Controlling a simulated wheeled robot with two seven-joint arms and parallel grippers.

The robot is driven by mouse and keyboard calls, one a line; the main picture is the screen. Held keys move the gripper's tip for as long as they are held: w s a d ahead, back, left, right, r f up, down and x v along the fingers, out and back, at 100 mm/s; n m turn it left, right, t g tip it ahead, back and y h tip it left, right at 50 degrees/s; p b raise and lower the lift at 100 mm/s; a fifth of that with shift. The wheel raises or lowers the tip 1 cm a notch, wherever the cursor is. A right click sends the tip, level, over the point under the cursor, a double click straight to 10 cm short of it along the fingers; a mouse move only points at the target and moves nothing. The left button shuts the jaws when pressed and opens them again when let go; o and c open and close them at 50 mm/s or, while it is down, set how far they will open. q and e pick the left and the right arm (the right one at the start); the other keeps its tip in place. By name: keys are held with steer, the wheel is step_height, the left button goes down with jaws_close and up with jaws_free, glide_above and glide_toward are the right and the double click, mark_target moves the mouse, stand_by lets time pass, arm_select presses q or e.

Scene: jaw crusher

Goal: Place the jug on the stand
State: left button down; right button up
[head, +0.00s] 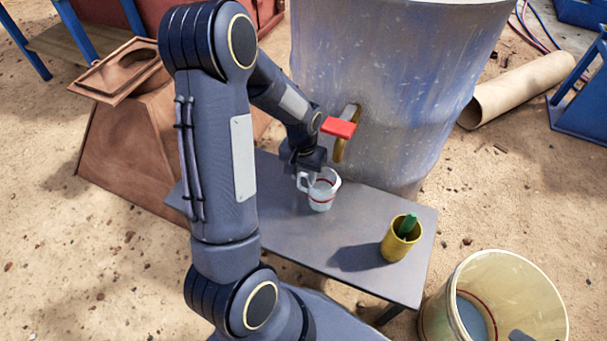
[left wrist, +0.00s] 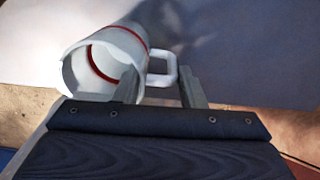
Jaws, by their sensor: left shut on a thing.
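The white jug (head: 322,194) with a red band is upright at the grey, flat-topped stand (head: 290,235) in front of the big drum. I cannot tell whether its base touches the top or hangs just above it. My left gripper (head: 305,178) is shut on the jug's handle, on the jug's left side in the head view. The left wrist view shows the handle between the two fingers (left wrist: 160,88), the open mouth of the jug (left wrist: 105,62) to their left and the pale stand top (left wrist: 245,50) beyond. My right gripper is not in clear view.
The blue-grey drum (head: 395,80) with a red-handled tap (head: 340,127) stands behind the stand. A yellow cup (head: 398,240) holding a green thing is at the stand's right end. A pale bucket (head: 500,290) stands at the lower right. The stand's middle is clear.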

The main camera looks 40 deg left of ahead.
arm_select(q)
steer(key=shift+f, duration=0.15)
steer(key=c, duration=0.9)
jaws_free()
step_height(320, 180, up, 12)
steer(key=p, duration=0.5)
steer(key=shift+a+r, duration=0.15)
steer(key=shift+r, duration=0.05)
steer(key=shift+s, duration=0.15)
